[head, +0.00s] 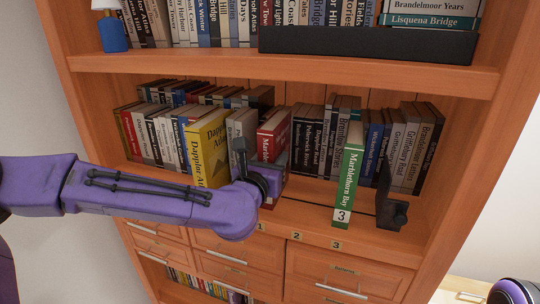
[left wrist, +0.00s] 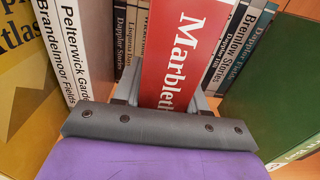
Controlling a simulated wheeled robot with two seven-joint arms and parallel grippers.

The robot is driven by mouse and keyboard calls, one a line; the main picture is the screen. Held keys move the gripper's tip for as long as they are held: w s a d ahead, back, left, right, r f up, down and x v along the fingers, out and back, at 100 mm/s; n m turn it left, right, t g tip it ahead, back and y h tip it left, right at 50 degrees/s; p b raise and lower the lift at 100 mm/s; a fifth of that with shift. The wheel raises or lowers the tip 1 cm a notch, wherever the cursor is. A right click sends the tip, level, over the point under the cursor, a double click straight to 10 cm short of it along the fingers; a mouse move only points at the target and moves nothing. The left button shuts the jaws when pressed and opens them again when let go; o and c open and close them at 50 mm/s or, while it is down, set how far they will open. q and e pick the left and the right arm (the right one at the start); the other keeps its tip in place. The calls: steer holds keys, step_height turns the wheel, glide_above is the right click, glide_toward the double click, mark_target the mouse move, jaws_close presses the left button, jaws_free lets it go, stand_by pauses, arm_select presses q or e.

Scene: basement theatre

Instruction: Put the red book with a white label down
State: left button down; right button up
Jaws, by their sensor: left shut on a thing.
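The red book (head: 269,143) with "Marbleth..." on its spine is upright at the middle shelf, between the yellow book and the green book. My left gripper (head: 262,178) reaches in from the left and is shut on it. In the left wrist view the red book (left wrist: 183,48) stands between the fingers, spine towards me. Its white label is hidden behind my gripper. I cannot tell whether its bottom edge touches the shelf.
A yellow book (head: 208,150) stands left, a green book (head: 348,178) labelled 3 stands right, and a black bookend (head: 391,205) is further right. Number tags (head: 297,236) line the shelf edge. A row of books (head: 312,135) fills the back. Bare shelf lies between red and green books.

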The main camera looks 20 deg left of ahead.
arm_select(q)
steer(key=shift+s+r, duration=0.1)
steer(key=c, duration=0.6)
jaws_free()
steer(key=shift+f, duration=0.2)
steer(key=shift+r, duration=0.4)
steer(key=s+b, duration=0.2)
steer(key=s, duration=0.2)
steer(key=s+b, duration=0.3)
steer(key=s, duration=0.1)
steer(key=s+b, duration=0.2)
steer(key=s, duration=0.2)
steer(key=shift+s+a+f+b, duration=0.1)
steer(key=shift+a+f+b, duration=0.05)
steer(key=shift+a+b, duration=0.15)
